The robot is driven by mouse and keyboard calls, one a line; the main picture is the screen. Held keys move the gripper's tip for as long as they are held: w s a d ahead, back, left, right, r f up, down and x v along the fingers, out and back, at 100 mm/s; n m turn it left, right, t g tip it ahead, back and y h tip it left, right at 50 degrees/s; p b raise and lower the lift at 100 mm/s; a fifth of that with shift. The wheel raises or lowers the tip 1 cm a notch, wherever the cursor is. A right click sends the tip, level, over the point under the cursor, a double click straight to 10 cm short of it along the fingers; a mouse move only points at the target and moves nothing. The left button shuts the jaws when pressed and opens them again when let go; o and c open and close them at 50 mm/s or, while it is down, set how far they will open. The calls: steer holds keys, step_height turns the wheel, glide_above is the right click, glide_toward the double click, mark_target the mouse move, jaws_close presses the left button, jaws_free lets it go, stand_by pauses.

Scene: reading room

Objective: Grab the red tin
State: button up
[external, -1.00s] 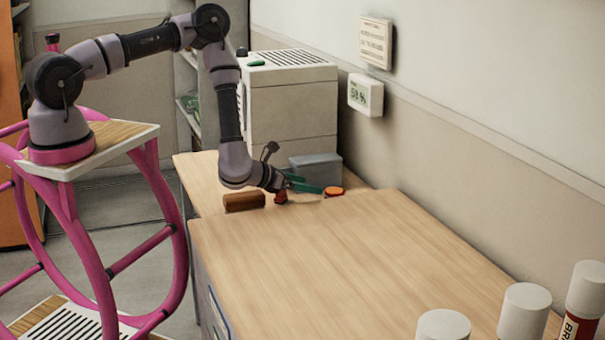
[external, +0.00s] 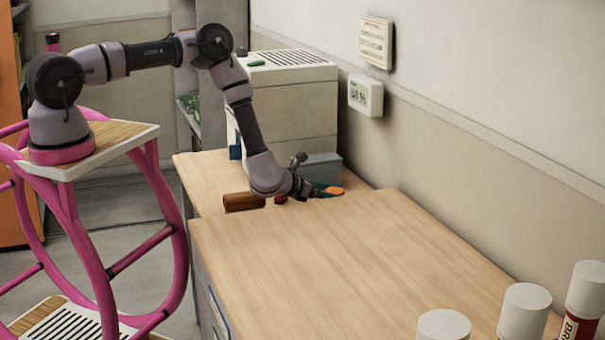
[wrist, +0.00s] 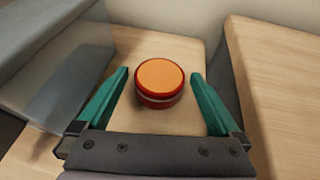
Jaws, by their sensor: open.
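The red tin (wrist: 160,84) is a short round tin with an orange top. In the wrist view it stands upright between and slightly beyond the fingertips of my gripper (wrist: 160,80), with a gap on each side. My gripper is open, its green fingers reaching along both sides of the tin. In the external view the tin (external: 334,190) shows as an orange top at the far right of the lower counter, beside the tips of my gripper (external: 328,191). The arm's wrist hides part of this area.
A grey box (wrist: 60,62) stands left of the tin, also seen behind my gripper (external: 320,167). A higher wooden tabletop (wrist: 285,80) rises close on the right. A brown block (external: 243,202) lies on the lower counter (external: 200,175). A large beige machine (external: 290,105) stands behind.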

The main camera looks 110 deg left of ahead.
steer(key=shift+r, duration=0.1)
steer(key=c, duration=1.4)
